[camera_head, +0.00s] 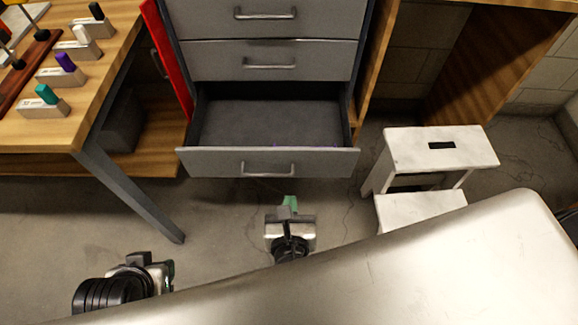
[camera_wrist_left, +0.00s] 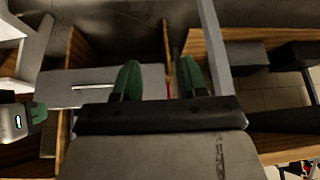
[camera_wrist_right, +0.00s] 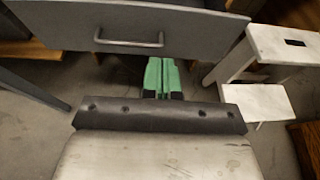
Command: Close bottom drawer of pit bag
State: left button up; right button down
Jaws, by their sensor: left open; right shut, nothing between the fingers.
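The pit bag is a grey drawer unit (camera_head: 262,60) at the top of the head view. Its bottom drawer (camera_head: 268,162) is pulled out and its inside looks empty. The drawer front with its handle also fills the top of the right wrist view (camera_wrist_right: 190,35). My right gripper (camera_head: 289,203) is shut and empty, in front of the drawer front and near its middle. Its green fingers are together in the right wrist view (camera_wrist_right: 162,77). My left gripper is open and empty in the left wrist view (camera_wrist_left: 158,82); in the head view it is at lower left, fingertips mostly hidden.
A white step stool (camera_head: 440,148) stands right of the drawer. A wooden workbench (camera_head: 110,60) with a grey metal leg (camera_head: 130,195) is on the left. A red panel (camera_head: 168,62) lies along the unit's left side. The floor before the drawer is clear.

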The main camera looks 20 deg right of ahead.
jog(key=b, duration=0.2)
send_near(290, 152)
jog(key=f, duration=0.1)
jog(key=b+x, duration=0.2)
jog(key=x, duration=0.4)
jog(key=shift+r, duration=0.15)
pick_arm(q)
jog(key=w+d+r+t+h, duration=0.3)
jog(key=w+d+r+t, duration=0.2)
jog(key=w+r+t, duration=0.5)
jog(key=shift+w+m+t, duration=0.3)
jog(key=shift+m+t, duration=0.1)
jog(key=shift+t, duration=0.6)
pick_arm(e)
jog(key=shift+w+d+r, duration=0.1)
jog(key=shift+w+d, duration=0.05)
jog(key=shift+w, duration=0.45)
pick_arm(q)
jog(key=shift+a, duration=0.1)
pick_arm(e)
jog(key=shift+w, duration=0.1)
